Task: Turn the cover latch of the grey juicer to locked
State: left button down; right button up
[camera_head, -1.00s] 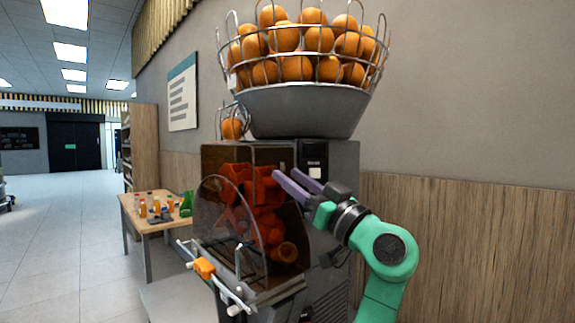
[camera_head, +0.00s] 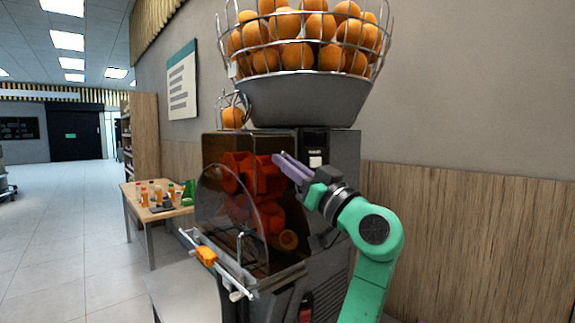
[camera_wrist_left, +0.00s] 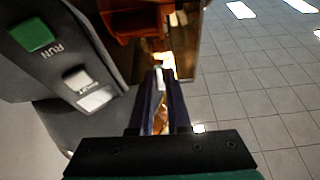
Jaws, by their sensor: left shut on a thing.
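The grey juicer (camera_head: 333,212) stands in the middle of the head view, with orange-red press parts (camera_head: 262,176) behind a dark clear cover (camera_head: 220,207). My left gripper (camera_head: 279,160) is at the upper front of the juicer, its two purple fingers near the cover's right side. The wrist view also shows the fingers (camera_wrist_left: 160,98) close together, with a small pale piece between them, which I take to be the cover latch (camera_wrist_left: 159,79). The latch is mostly hidden by the fingers, and its angle cannot be told. My right gripper is out of view.
A wire basket of oranges (camera_head: 304,58) sits on top of the juicer. A green RUN button (camera_wrist_left: 32,35) is on the panel beside my fingers. A table with bottles (camera_head: 158,211) stands left; open floor lies beyond.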

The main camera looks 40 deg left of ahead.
pick_arm(q)
jog(key=shift+s+r+m+t+h+p, duration=0.1)
jog(key=shift+m+t+h+p, duration=0.9)
jog(key=shift+m+p, duration=1.95)
jog(key=shift+w+r+m+t+h+p, duration=0.1)
jog(key=shift+m+t+h+p, duration=1.2)
jog(key=shift+m, duration=3)
jog(key=shift+s+m+t+h+p, duration=0.1)
jog(key=shift+m+t+h+p, duration=0.6)
jog(key=shift+m+p, duration=2.4)
jog(key=shift+m+b, duration=0.55)
jog(key=shift+b, duration=0.1)
jog(key=c, duration=0.9)
grip_release()
jog(key=shift+f, duration=0.1)
